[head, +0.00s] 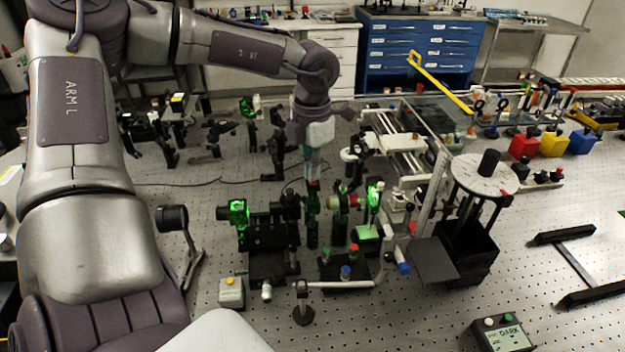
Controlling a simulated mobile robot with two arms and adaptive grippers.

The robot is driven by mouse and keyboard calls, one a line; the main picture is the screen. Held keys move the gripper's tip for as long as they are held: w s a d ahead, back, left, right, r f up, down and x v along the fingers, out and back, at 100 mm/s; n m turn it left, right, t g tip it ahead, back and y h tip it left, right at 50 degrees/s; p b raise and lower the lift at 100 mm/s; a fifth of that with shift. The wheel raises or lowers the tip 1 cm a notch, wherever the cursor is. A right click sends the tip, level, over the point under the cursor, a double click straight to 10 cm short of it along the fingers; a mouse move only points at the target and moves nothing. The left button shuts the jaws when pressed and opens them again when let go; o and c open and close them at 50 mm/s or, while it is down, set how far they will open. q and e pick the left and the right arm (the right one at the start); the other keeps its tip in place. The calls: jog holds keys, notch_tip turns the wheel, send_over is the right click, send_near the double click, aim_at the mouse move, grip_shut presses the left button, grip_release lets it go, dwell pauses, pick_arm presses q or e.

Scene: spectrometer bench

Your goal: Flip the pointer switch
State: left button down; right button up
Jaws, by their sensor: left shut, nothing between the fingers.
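My left gripper (311,172) is shut and empty, pointing down over the middle of the optics on the bench. Its tips are just above a dark upright part with a reddish top (313,192); I cannot tell whether they touch. I cannot tell for sure which part is the pointer switch. A small grey box with a yellow button (231,294) stands apart at the front left. Green light shows on a mount (238,213) left of the gripper and on another (374,196) to its right. My right gripper is not in view.
Black mounts and posts crowd around the left gripper. A round white disc on a stand (485,175) is at the right.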

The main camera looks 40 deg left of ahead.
pick_arm(q)
jog(key=shift+s+f, duration=0.1)
jog(key=shift+f, duration=0.05)
jog(key=shift+r+p, duration=0.3)
jog(key=shift+r, duration=0.6)
jog(key=shift+r+p, duration=1.1)
jog(key=shift+r, duration=1.55)
jog(key=shift+f, duration=0.1)
